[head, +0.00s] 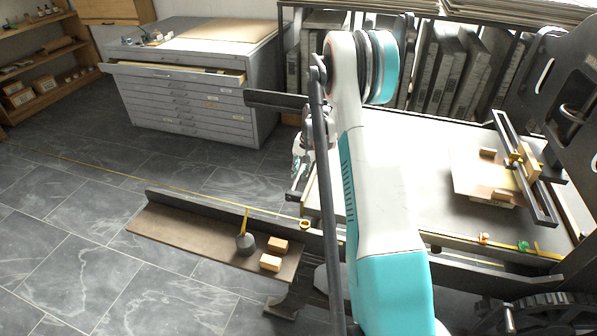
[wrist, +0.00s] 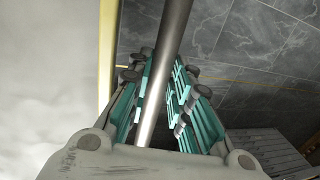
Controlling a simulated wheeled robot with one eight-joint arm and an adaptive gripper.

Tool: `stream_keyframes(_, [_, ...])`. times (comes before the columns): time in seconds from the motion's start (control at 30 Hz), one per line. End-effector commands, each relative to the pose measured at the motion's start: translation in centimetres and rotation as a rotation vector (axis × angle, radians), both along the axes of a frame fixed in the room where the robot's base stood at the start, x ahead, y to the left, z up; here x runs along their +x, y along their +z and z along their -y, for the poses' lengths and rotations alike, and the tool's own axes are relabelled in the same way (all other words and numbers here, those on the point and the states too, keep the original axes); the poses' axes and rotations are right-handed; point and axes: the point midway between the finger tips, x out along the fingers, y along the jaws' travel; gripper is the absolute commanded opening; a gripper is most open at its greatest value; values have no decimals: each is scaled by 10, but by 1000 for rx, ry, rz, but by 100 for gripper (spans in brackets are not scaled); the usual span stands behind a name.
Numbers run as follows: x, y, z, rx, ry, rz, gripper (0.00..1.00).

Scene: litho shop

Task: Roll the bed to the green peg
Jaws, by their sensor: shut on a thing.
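The bed (head: 440,135) of the press is a wide pale slab behind and right of my arm in the head view. The green peg (head: 523,246) stands on the bed's near side rail, toward the right. An orange peg (head: 484,238) stands on the same rail, left of the green one. My gripper (wrist: 160,85) is shut on a round metal bar (wrist: 166,65), with its teal fingers on both sides of it. In the head view my gripper (head: 299,165) is at the bed's left end, partly hidden by my arm, and its hold is unclear there.
A board with a stone and wooden blocks (head: 475,180) lies on the bed by a dark frame (head: 540,190). A low shelf (head: 200,235) with a dark pot and two blocks juts out at front left. A grey drawer cabinet (head: 190,95) stands behind. The tiled floor at left is clear.

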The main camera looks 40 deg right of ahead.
Motion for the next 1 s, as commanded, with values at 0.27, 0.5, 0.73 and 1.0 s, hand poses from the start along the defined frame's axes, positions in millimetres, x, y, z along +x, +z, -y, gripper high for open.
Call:
stream_keyframes(0.27, [1,0,0,0,1,1,28])
stream_keyframes(0.5, [0,1,0,0,0,1,28])
stream_keyframes(0.73, [-4,26,3,0,-1,1,28])
stream_keyframes(1.0, [-13,80,9,0,-1,1,28])
